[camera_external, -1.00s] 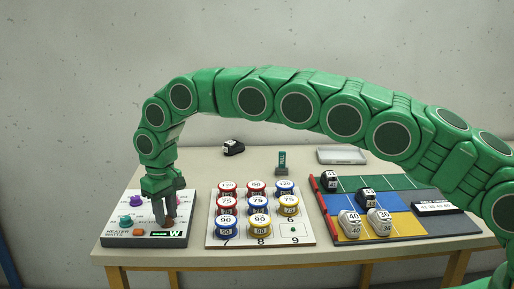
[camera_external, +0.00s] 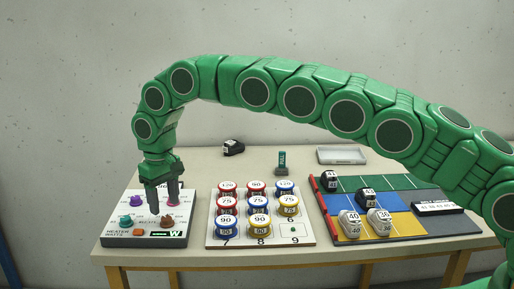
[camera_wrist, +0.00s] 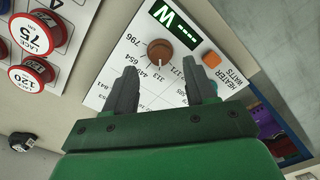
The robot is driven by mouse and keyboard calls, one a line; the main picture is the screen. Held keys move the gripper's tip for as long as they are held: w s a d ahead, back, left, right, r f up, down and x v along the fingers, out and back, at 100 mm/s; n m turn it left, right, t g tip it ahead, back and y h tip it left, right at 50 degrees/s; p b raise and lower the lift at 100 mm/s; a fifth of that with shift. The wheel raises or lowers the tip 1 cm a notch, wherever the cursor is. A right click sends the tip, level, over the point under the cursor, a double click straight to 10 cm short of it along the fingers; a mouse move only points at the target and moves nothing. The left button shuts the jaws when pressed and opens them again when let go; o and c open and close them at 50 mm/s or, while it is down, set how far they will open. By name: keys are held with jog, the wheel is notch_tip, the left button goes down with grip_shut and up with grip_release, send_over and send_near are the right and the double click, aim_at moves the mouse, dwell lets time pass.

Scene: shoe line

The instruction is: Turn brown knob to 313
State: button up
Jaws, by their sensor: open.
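The brown knob (camera_external: 167,221) sits at the front right of the white heater panel (camera_external: 112,222). The knob also shows in the wrist view (camera_wrist: 159,52), with a white mark on its lower edge facing printed numbers, 313 among them; the exact reading is too small to tell. My gripper (camera_external: 163,206) is open and empty, a little above the panel and apart from the knob. In the wrist view, its two fingers (camera_wrist: 160,70) stand apart below the knob. The green-lit display (camera_wrist: 174,26) shows a W and dashes.
On the panel are a purple knob (camera_external: 137,202), a teal knob (camera_external: 126,220) and an orange button (camera_external: 138,232). A board with several numbered spools (camera_external: 258,205) stands to the right, then a coloured mat (camera_external: 408,201) with shoes.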

aim_at(166, 218)
notch_tip(166, 218, up, 4)
jog(key=shift+r, duration=0.1)
dwell(0.6)
